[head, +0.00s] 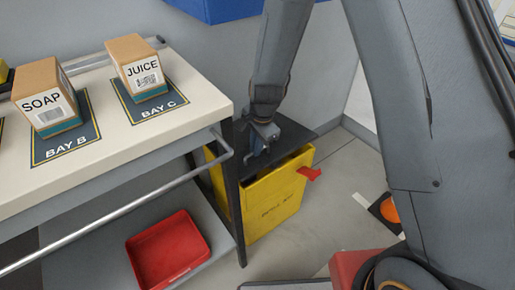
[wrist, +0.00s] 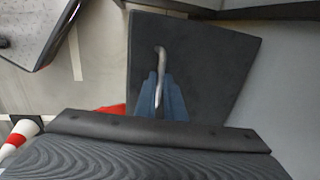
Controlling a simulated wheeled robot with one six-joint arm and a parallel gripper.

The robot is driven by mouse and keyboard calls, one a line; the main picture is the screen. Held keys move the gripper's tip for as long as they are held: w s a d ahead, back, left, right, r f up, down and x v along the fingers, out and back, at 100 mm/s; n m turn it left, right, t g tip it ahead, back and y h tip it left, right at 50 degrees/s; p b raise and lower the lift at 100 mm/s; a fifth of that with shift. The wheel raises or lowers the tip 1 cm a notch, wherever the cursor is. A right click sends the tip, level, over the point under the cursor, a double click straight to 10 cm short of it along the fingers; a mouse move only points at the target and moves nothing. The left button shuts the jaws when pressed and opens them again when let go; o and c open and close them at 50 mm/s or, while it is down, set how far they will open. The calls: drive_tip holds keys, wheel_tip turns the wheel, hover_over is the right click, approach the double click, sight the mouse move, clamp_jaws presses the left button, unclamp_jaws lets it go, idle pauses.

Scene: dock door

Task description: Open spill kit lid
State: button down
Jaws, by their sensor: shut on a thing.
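The spill kit is a yellow box (head: 275,205) with black lettering on its front, beside the bench. Its dark lid (head: 291,135) is on top and also fills the middle of the wrist view (wrist: 210,65). I cannot tell for sure how far the lid is raised. A thin metal handle (wrist: 160,54) stands on the lid. My gripper (wrist: 162,88) has its blue fingers shut on this handle; in the head view my gripper (head: 262,137) is at the lid's left part. A red latch (head: 310,173) sticks out at the box's right side.
A bench (head: 140,150) with a front rail (head: 120,213) stands left, carrying a SOAP box (head: 45,95) and a JUICE box (head: 135,65). A red tray (head: 168,250) is on its lower shelf. A red-and-white cone (wrist: 18,135) shows in the wrist view. Floor (head: 315,230) before the kit is clear.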

drive_tip(key=w+a+r+p, duration=0.2)
drive_tip(key=w+r+p, duration=0.1)
drive_tip(key=r+p, duration=0.2)
drive_tip(key=shift+w+a+r, duration=0.15)
drive_tip(key=shift+a+r, duration=0.05)
drive_tip(key=shift+r, duration=0.2)
drive_tip(key=c, duration=1.8)
unclamp_jaws()
drive_tip(key=shift+w+a+f, duration=0.1)
drive_tip(key=shift+f, duration=0.05)
drive_tip(key=shift+c, duration=0.2)
drive_tip(key=shift+d, duration=0.25)
wheel_tip(320, 180, up, 8)
drive_tip(key=s, duration=0.1)
drive_tip(key=shift+s+d+f, duration=0.15)
drive_tip(key=shift+s+d, duration=0.1)
drive_tip(key=shift+d, duration=0.1)
